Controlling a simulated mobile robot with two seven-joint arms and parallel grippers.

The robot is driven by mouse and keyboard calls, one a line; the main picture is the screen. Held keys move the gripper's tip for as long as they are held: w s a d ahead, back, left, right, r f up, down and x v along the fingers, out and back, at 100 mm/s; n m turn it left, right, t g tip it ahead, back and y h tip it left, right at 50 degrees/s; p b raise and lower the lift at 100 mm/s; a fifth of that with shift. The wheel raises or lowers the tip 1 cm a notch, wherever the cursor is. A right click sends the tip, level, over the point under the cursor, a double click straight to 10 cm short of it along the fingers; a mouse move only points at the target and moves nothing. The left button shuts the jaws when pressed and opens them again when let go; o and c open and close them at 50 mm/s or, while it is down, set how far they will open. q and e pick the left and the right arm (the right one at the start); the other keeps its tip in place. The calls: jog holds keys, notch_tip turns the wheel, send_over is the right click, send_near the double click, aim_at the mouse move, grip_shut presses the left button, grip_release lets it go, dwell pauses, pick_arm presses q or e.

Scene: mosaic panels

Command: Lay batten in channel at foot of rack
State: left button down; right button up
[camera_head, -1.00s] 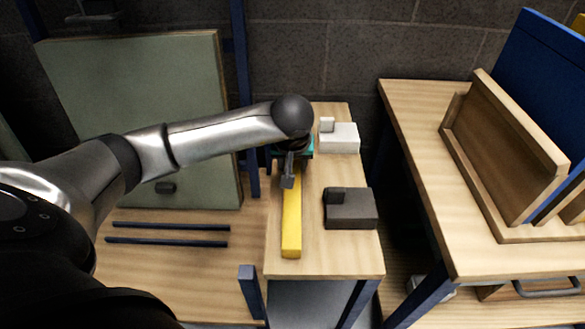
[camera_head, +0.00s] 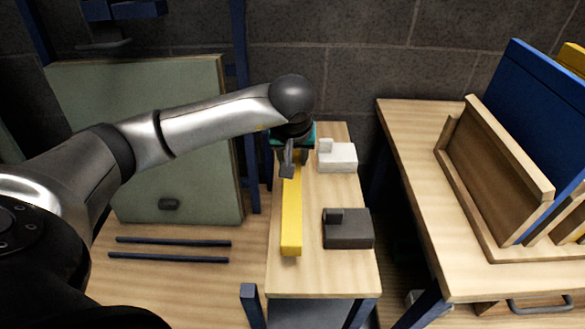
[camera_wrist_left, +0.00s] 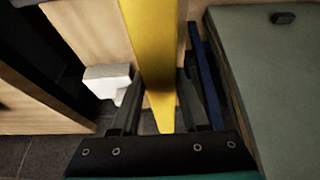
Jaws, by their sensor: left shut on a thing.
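The batten is a long yellow bar (camera_head: 291,225) above the small middle bench. My left gripper (camera_head: 287,170) is shut on its far part, with the near part sticking out toward me. In the left wrist view the yellow batten (camera_wrist_left: 155,45) runs between the two fingers of the gripper (camera_wrist_left: 160,100). Two parallel dark rails (camera_head: 172,250) lie on the left bench, with a narrow strip between them; they look like the channel. A green panel (camera_head: 150,130) stands behind them by dark blue rack posts (camera_head: 243,100). My right gripper is not in view.
A white block (camera_head: 338,158) and a dark grey block (camera_head: 347,230) sit on the middle bench (camera_head: 325,275), right of the batten. A short blue post (camera_head: 251,303) rises between the left and middle benches. The right bench holds a wooden holder (camera_head: 495,165) with blue panels.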

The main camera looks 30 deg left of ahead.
aim_at(293, 157)
pick_arm(q)
notch_tip(293, 157, up, 10)
jog(key=p, duration=0.3)
jog(key=shift+r, duration=0.9)
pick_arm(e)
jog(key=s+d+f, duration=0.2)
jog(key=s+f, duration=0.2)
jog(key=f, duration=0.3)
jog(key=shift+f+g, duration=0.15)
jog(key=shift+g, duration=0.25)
pick_arm(q)
jog(key=s+d+r+m+h+p, duration=0.1)
jog(key=s+d+r+m+p, duration=0.1)
jog(key=d, duration=0.4)
jog(key=s+d+r+m+h+p, duration=0.1)
jog(key=s+d+r+m+p, duration=0.1)
jog(key=d+r+m+p, duration=0.2)
jog(key=shift+s+d+r+t, duration=0.3)
jog(key=shift+s+d+r, duration=0.15)
jog(key=shift+d, duration=0.8)
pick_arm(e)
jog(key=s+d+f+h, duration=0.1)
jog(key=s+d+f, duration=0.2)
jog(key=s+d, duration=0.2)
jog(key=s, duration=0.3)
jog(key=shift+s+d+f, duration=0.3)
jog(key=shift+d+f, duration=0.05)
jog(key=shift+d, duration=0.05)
pick_arm(q)
jog(key=shift+w, duration=0.1)
